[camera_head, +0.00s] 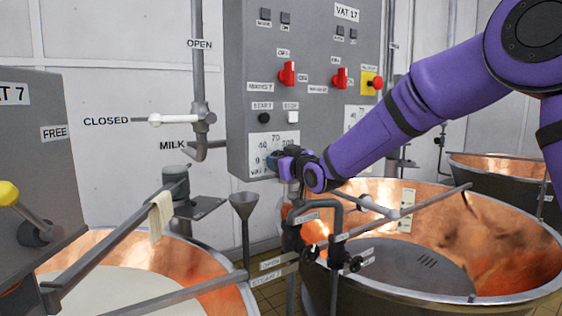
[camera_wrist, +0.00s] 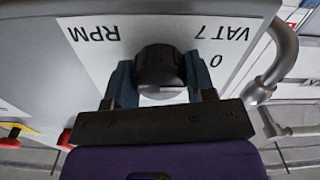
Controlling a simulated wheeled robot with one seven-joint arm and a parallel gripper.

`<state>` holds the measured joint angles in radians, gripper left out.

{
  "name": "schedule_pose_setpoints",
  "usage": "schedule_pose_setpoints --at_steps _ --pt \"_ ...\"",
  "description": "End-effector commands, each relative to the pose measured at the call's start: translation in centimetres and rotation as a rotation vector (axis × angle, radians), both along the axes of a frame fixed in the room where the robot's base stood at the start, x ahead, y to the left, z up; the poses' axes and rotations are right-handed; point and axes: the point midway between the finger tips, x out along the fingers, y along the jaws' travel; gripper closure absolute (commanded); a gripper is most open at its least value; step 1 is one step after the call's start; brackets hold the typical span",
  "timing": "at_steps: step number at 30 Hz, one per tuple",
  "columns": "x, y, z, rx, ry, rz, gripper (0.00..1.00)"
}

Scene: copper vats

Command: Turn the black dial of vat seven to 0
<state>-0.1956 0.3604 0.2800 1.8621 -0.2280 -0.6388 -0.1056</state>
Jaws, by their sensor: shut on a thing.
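The black dial (camera_wrist: 160,66) sits on a white plate (camera_wrist: 100,60) lettered "VAT 7" and "RPM", upside down in the wrist view. A "0" is printed to the right of the dial there. My gripper (camera_wrist: 160,80) is shut on the dial, one finger on each side. A pale line shows on the dial's lower face; I cannot tell which number it points to. In the head view my gripper (camera_head: 282,163) is at the lower edge of the grey control cabinet (camera_head: 243,60) and hides the dial. Numbers such as 40 and 70 show above it.
Red switches (camera_head: 287,73) and a yellow-backed red button (camera_head: 376,84) are higher on the cabinet. A white-handled milk lever (camera_head: 157,120) is to the left. A copper vat (camera_head: 440,215) with pipes stands below my arm; another vat (camera_head: 90,244) is at left.

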Motion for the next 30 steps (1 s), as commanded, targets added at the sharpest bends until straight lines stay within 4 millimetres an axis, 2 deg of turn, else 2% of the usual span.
schedule_pose_setpoints --at_steps 15,16,19,30 --pt "-0.04 0.0 -0.29 -0.021 -0.007 0.001 0.74" --pt "-0.04 0.0 -0.29 -0.021 -0.007 0.001 0.48" --pt "-0.03 -0.01 -0.25 -0.02 -0.008 0.0 0.25" --pt "-0.42 -0.31 -0.1 -0.019 -0.009 -0.001 0.24"
